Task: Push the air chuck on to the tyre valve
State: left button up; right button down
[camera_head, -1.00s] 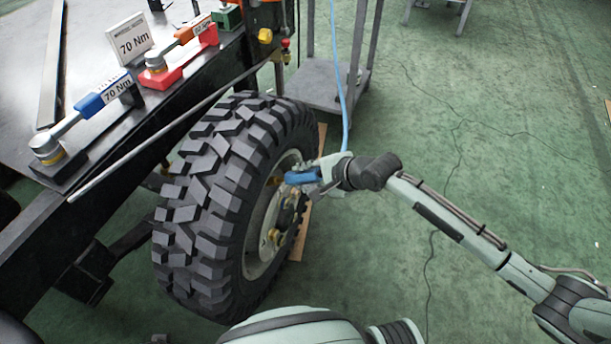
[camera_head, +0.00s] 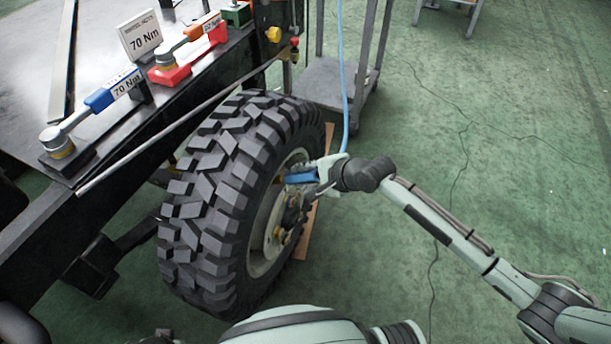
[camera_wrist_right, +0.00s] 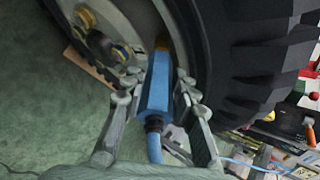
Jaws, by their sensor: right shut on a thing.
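The tyre (camera_head: 225,205) is large, black and deeply lugged, on a pale rim with a hub, in the middle of the head view. My right gripper (camera_head: 308,177) is at the rim's outer face, shut on the blue air chuck (camera_head: 300,175). In the right wrist view the air chuck (camera_wrist_right: 157,85) lies between the fingers of my right gripper (camera_wrist_right: 155,88), its front end pointing at the rim beside the tyre wall. A small brassy part (camera_wrist_right: 161,42) shows at that end. The valve itself I cannot make out clearly. My left gripper is not in view.
A blue hose (camera_head: 343,80) runs up from the chuck past a grey trolley (camera_head: 335,85). A bench with torque wrenches (camera_head: 110,92) and a 70 Nm sign (camera_head: 142,38) is at the upper left. Green floor at the right is clear.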

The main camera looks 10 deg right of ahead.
jog(key=shift+w+a+f, duration=0.2)
jog(key=shift+w+a, duration=0.05)
jog(key=shift+a, duration=0.1)
jog(key=c, duration=1.1)
grip_release()
jog(key=shift+f, duration=0.1)
jog(key=shift+s, duration=0.1)
jog(key=v, duration=1.2)
